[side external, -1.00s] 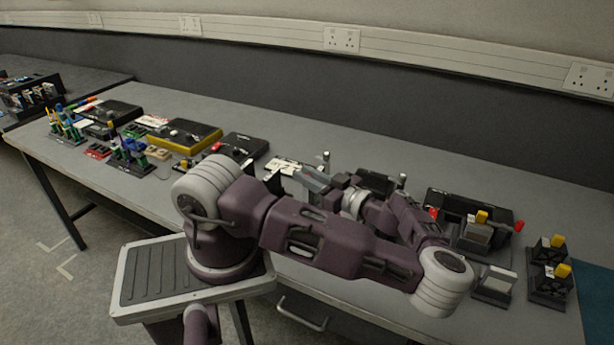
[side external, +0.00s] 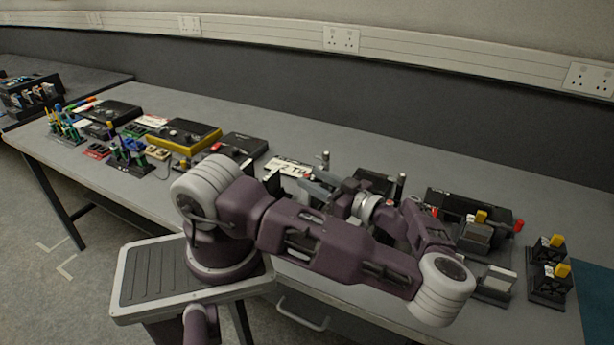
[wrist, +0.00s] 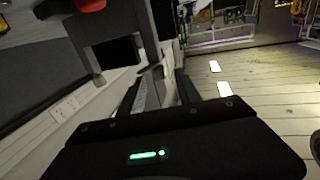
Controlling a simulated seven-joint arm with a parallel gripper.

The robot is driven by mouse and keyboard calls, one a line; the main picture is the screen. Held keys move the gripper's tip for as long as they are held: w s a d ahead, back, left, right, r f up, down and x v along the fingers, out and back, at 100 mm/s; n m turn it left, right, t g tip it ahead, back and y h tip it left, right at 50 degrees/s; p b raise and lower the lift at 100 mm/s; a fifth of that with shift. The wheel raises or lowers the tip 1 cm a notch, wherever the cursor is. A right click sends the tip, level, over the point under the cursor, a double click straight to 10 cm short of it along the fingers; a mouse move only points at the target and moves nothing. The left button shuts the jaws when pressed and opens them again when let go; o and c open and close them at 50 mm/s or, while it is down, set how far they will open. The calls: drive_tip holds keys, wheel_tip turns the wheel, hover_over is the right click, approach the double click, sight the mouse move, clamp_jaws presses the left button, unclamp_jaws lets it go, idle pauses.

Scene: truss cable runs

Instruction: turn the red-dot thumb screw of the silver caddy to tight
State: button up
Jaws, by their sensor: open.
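My gripper (side external: 312,185) is at the middle of the bench in the side view, its fingers pointing left and spread, with nothing seen between them. In the wrist view the two fingers (wrist: 165,88) stretch away from the dark gripper body with its green light. I cannot pick out the silver caddy for certain. A small silver post (side external: 323,158) stands just behind the fingers. In the wrist view a red-topped part (wrist: 90,5) sits on a dark block at upper left, to the left of the fingers. I cannot tell whether it is the red-dot thumb screw.
A white lettered card (side external: 287,167) lies left of my gripper. A black case (side external: 245,146) and a yellow-edged case (side external: 184,136) are farther left. Dark fixtures with yellow knobs (side external: 556,240) stand at right. The back strip of the bench is mostly clear.

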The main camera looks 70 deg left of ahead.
sight(305, 175)
wheel_tip(305, 175, up, 7)
drive_tip(key=w+d, duration=0.1)
drive_tip(key=d, duration=0.1)
drive_tip(key=s+m+y, duration=0.1)
drive_tip(key=m, duration=0.3)
drive_tip(key=s+m, duration=0.2)
drive_tip(key=m, duration=0.2)
drive_tip(key=s+m+y, duration=0.1)
drive_tip(key=m, duration=0.3)
drive_tip(key=shift+s+a+f+y, duration=0.1)
drive_tip(key=shift+s+a+y, duration=0.2)
drive_tip(key=shift+s+a, duration=0.05)
drive_tip(key=f+m+t, duration=0.2)
drive_tip(key=m+t, duration=0.1)
drive_tip(key=m, duration=0.7)
drive_tip(key=w+f+m+t, duration=0.1)
drive_tip(key=m+t, duration=0.3)
drive_tip(key=m, duration=0.6)
drive_tip(key=f+m+t, duration=0.3)
drive_tip(key=m, duration=0.7)
drive_tip(key=shift+w+d+f, duration=0.1)
drive_tip(key=shift+w+f, duration=0.25)
drive_tip(key=shift+f, duration=0.05)
drive_tip(key=shift+m+t, duration=0.4)
drive_tip(key=shift+m, duration=0.1)
drive_tip(key=a, duration=0.7)
drive_tip(key=shift+w+f, duration=0.25)
drive_tip(key=shift+w, duration=0.15)
